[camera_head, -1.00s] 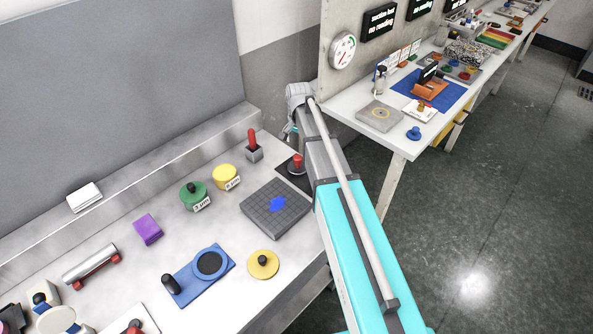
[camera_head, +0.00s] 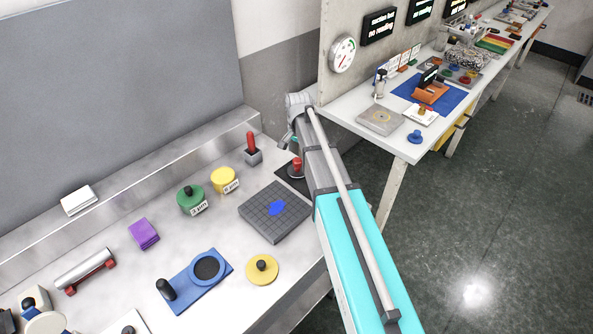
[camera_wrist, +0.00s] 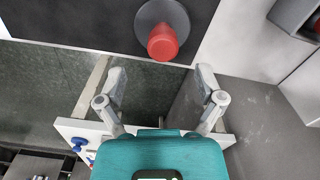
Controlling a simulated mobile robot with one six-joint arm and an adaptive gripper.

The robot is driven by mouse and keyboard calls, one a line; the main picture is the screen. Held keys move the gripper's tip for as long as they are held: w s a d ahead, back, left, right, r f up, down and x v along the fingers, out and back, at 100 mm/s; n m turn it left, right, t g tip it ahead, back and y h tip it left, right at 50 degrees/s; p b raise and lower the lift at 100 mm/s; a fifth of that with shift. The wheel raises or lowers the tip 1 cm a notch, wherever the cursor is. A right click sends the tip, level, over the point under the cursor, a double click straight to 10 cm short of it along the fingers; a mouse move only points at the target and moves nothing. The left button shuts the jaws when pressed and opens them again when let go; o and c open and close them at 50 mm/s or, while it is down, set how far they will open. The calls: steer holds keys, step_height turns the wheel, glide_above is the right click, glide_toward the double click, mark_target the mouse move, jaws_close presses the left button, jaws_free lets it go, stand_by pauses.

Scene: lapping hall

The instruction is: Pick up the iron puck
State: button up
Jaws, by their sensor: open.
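The iron puck, a dark grey disc with a red knob (camera_wrist: 163,38), lies on a black mat (camera_wrist: 75,22) at the top of the wrist view. In the head view the puck (camera_head: 296,165) is at the right end of the near bench, partly hidden by my arm. My gripper (camera_wrist: 162,77) is open and empty, its two fingers spread apart. In the wrist view the puck appears beyond the fingertips, not between them. In the head view the gripper is mostly hidden by my arm.
A grey gridded plate (camera_head: 275,211) with a blue patch lies left of the puck. A grey block with a red handle (camera_head: 252,149) stands behind it. Yellow (camera_head: 223,180) and green (camera_head: 190,200) pucks are further left. A second table (camera_head: 345,112) stands beyond a gap.

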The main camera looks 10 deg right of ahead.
mark_target(298, 160)
steer(key=shift+a+f+b, duration=0.1)
steer(key=shift+f+b, duration=2.2)
steer(key=shift+f, duration=0.15)
jaws_close()
